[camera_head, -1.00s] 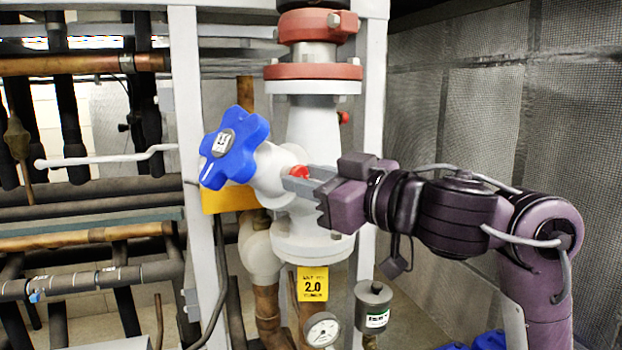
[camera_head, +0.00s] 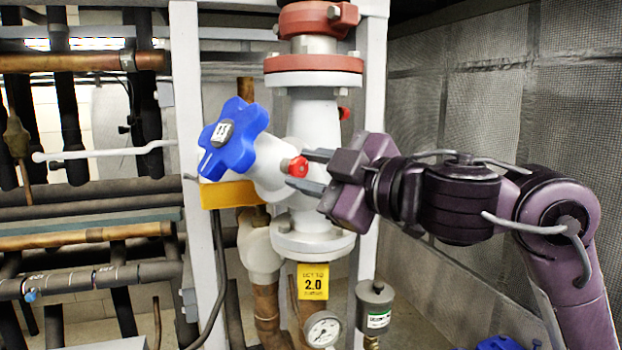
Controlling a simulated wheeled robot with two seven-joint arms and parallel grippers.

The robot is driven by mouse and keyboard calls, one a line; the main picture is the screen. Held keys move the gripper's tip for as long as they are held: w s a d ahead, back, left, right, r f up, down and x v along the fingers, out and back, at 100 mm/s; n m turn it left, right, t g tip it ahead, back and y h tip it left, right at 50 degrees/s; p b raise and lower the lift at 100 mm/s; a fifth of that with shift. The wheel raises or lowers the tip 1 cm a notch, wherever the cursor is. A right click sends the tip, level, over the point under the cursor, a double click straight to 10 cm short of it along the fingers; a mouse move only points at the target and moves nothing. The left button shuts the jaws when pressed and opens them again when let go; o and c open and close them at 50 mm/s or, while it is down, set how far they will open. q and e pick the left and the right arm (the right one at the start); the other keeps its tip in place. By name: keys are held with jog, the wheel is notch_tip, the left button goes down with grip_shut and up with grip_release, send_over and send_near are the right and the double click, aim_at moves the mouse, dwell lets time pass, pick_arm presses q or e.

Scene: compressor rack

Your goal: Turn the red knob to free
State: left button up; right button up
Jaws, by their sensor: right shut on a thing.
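The small red knob (camera_head: 298,167) sits on the side of the white valve body (camera_head: 272,172), right of the big blue handwheel (camera_head: 226,138). My right gripper (camera_head: 309,171) reaches in from the right. One grey finger lies above the red knob and the other below it, and the gripper is shut on the knob between the fingertips. The knob's front face shows; its contact with the fingers is too small to see clearly. My left gripper is not in view.
A second small red part (camera_head: 344,113) is on the upright pipe above. A yellow 2.0 tag (camera_head: 313,282), a pressure gauge (camera_head: 322,330) and a grey cylinder (camera_head: 374,305) are below. A white frame post (camera_head: 186,90) stands left; a mesh wall (camera_head: 490,100) is right.

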jog(key=n+b, duration=0.2)
jog(key=n, duration=0.2)
jog(key=shift+f+n, duration=0.1)
jog(key=shift+n, duration=0.2)
jog(key=n+b, duration=0.1)
jog(key=n, duration=0.3)
jog(key=shift+b, duration=0.4)
jog(key=shift+n, duration=0.3)
jog(key=o, duration=1)
jog(key=shift+c, duration=0.2)
